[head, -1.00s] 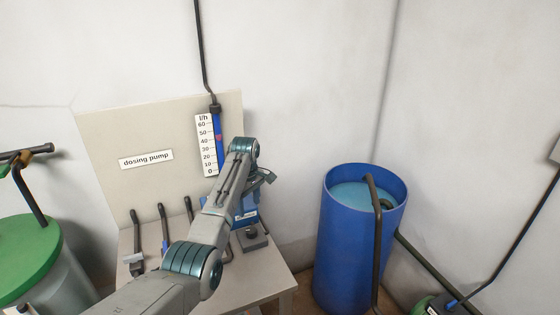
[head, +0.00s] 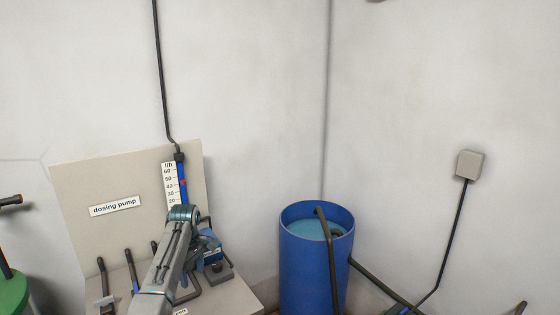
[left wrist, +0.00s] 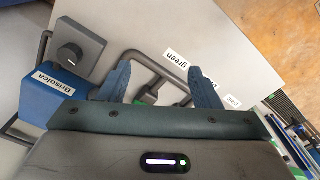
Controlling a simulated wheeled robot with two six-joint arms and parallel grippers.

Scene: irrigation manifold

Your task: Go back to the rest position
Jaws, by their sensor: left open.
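My left gripper (head: 207,244) is over the table at the dosing pump, partly hidden by my own arm in the head view. In the left wrist view its two blue fingers (left wrist: 160,78) are spread apart with nothing held between them. Beyond the fingers lie a dark grey bent pipe (left wrist: 157,62) and a "green" label (left wrist: 176,59) on the pale table. The blue pump body (left wrist: 52,95), labelled "Brisolca", is left of the fingers; whether they touch it I cannot tell. My right gripper is in neither view.
A pale board (head: 85,180) with a "dosing pump" label and flow gauge (head: 169,180) stands behind the table (head: 235,295). Dark levers (head: 131,266) rise at the left. A blue barrel (head: 305,270) of liquid stands right, with pipes (head: 378,283) beside it. A green lid (head: 12,295) is far left.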

